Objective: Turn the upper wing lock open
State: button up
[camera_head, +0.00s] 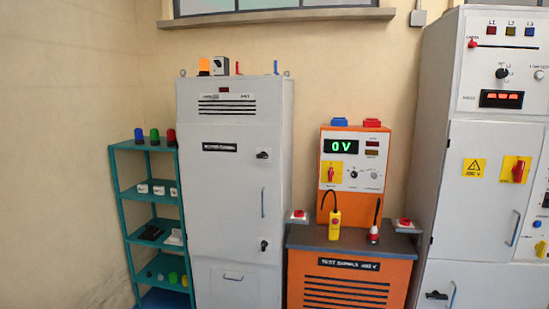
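A tall light-grey cabinet (225,185) stands against the back wall, left of centre, with its door shut. The upper wing lock (263,154), small and dark, sits near the right edge of the door, level with the black label. A second dark wing lock (264,245) sits lower on the same edge, below a vertical handle (263,203). The upper lock is too small to tell its exact turn angle. My gripper is not in view.
An orange test bench (345,275) with a grey top and a display reading 0 V stands right of the cabinet. A teal shelf (152,190) holds small coloured parts at the left. A large grey switch cabinet (480,190) stands at the right.

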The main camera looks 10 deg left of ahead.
aim_at(263, 154)
jog(key=i+j, duration=0.1)
jog(key=i, duration=0.75)
jog(key=u, duration=0.05)
